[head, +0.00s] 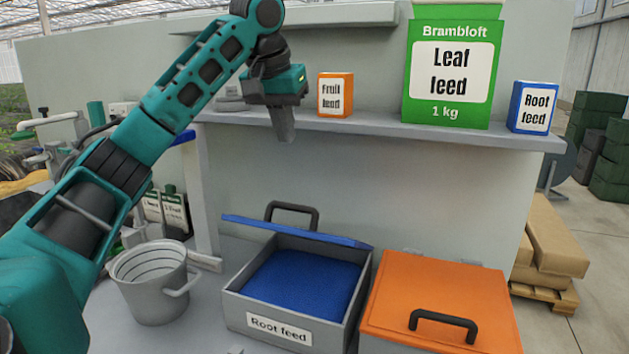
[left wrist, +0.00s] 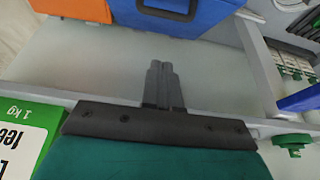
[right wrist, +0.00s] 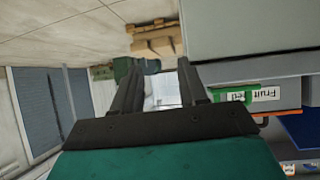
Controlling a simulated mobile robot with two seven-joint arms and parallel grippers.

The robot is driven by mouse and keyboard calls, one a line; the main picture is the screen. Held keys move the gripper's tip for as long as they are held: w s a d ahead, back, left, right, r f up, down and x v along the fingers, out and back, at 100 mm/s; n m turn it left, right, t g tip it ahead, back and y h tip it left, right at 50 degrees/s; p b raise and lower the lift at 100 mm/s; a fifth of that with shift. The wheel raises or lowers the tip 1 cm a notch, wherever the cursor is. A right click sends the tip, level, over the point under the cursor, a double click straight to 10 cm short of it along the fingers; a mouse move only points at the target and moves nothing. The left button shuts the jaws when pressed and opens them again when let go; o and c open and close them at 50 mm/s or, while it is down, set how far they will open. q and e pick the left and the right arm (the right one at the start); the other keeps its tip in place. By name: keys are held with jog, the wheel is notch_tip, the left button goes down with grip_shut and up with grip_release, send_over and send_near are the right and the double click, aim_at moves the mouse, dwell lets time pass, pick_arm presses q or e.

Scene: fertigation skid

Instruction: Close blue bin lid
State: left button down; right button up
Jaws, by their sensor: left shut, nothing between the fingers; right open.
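The blue bin (head: 325,312) is a grey box labelled "Root feed", open at the top with blue granules inside. Its blue lid (head: 340,240) stands raised at the back edge and appears nearly edge-on, with a black handle (head: 292,207) behind it. The lid also shows at the top of the left wrist view (left wrist: 205,14). My left gripper (head: 285,137) is shut and empty, pointing down in front of the shelf, above and apart from the lid. Its fingers show in the left wrist view (left wrist: 162,68). My right gripper (right wrist: 155,75) is open and empty, outside the head view.
An orange-lidded bin (head: 440,295) is beside the blue bin on the right, and a grey bucket (head: 152,285) on the left. The shelf (head: 380,124) above holds an orange box (head: 335,106), a large green box (head: 447,108) and a blue box (head: 516,118).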

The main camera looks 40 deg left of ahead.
pick_arm(q)
send_over(294, 205)
jog(key=w, duration=0.1)
notch_tip(294, 205, down, 10)
jog(key=shift+s+a+f, duration=0.1)
jog(key=shift+s+f, duration=0.05)
jog(key=shift+f, duration=0.3)
jog(key=shift+s+a+f, duration=0.1)
jog(key=shift+s+f, duration=0.05)
jog(key=shift+f, duration=0.3)
jog(key=shift+s+d+f, duration=0.15)
jog(key=shift+s+f, duration=0.05)
jog(key=shift+f, duration=0.35)
pick_arm(e)
jog(key=shift+s+f, duration=0.1)
jog(key=shift+f, duration=0.1)
pick_arm(q)
jog(key=shift+f, duration=0.1)
pick_arm(e)
jog(key=shift+f, duration=0.15)
